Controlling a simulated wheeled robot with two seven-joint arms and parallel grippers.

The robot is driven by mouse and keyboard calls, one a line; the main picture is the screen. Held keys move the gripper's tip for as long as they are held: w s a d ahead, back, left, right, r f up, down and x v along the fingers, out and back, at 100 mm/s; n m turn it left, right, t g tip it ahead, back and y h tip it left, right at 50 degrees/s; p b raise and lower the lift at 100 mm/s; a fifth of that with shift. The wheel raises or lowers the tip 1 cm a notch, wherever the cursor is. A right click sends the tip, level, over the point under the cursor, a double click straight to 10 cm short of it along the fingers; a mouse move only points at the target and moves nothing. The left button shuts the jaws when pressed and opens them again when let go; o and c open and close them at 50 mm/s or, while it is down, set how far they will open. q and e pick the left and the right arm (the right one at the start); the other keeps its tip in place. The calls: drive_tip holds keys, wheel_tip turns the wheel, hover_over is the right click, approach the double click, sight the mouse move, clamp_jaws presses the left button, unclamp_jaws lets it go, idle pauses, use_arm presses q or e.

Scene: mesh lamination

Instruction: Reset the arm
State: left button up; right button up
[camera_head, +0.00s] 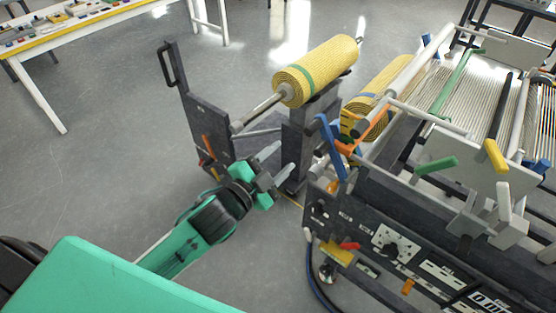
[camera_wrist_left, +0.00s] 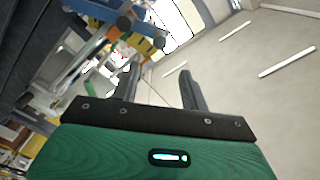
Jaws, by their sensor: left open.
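My left gripper (camera_head: 272,168) is in the middle of the head view, in the gap between the roll cart and the laminating machine. Its two grey fingers are spread, with nothing between them. The left wrist view shows the same open fingers (camera_wrist_left: 160,88), tilted toward the ceiling and part of the machine. My left arm (camera_head: 205,222) reaches in from the lower left. My right gripper is in neither view.
A dark cart (camera_head: 208,122) bears a yellow mesh roll (camera_head: 318,70) on a metal shaft, just beyond the gripper. The laminating machine (camera_head: 375,235) with coloured levers stands close on the right. A white table (camera_head: 90,27) is at the upper left. Grey floor (camera_head: 100,150) at left is clear.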

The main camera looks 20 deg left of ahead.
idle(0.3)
use_arm(q)
drive_tip(key=w+a+f+n+g+y, duration=0.2)
drive_tip(key=f, duration=0.8)
drive_tip(key=w+a+f+n+g+y, duration=0.1)
drive_tip(key=w+a+f, duration=0.1)
drive_tip(key=f, duration=0.8)
drive_tip(key=s+a+f+n+g+y, duration=0.1)
drive_tip(key=s+a+f+n+g, duration=0.2)
drive_tip(key=f, duration=0.9)
drive_tip(key=s+a+f+g+y, duration=0.15)
drive_tip(key=s+f, duration=0.25)
drive_tip(key=f, duration=0.8)
drive_tip(key=s+a+f+n+g, duration=0.2)
drive_tip(key=s+f, duration=0.6)
drive_tip(key=f, duration=0.2)
drive_tip(key=s+f+n+g, duration=0.1)
drive_tip(key=s+f, duration=0.4)
drive_tip(key=s, duration=0.5)
drive_tip(key=s+f+n+g, duration=0.1)
drive_tip(key=s+f+g, duration=0.2)
drive_tip(key=s+f, duration=0.3)
drive_tip(key=s+f+n+g, duration=0.1)
drive_tip(key=s+f, duration=0.4)
drive_tip(key=s, duration=1)
drive_tip(key=shift+d+f+g+y, duration=0.2)
drive_tip(key=shift+g+y, duration=0.15)
drive_tip(key=shift+g, duration=0.4)
